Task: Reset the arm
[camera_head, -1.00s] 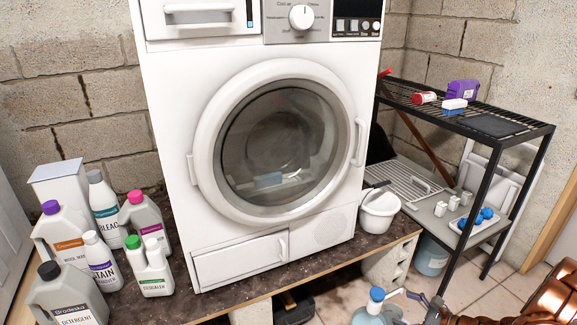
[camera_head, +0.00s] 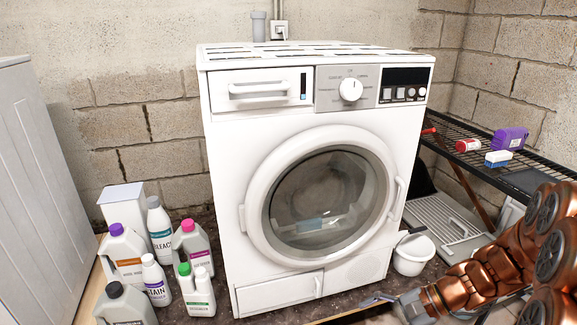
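My copper-coloured arm (camera_head: 485,275) reaches in from the lower right. My gripper (camera_head: 375,301) shows at its grey end, low in the picture, in front of the washing machine's lower right corner. It is small and partly cut off by the bottom edge, so I cannot tell whether it is open or shut. I see nothing clearly held in it. The white washing machine (camera_head: 225,170) stands on a dark top with its round door (camera_head: 323,200) shut.
Several bottles, among them a purple-capped one (camera_head: 124,255), stand left of the machine beside a white box (camera_head: 122,204). A white pot (camera_head: 412,256) stands at its right. A black wire shelf (camera_head: 540,172) at the right bears a purple container (camera_head: 509,139) and small items.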

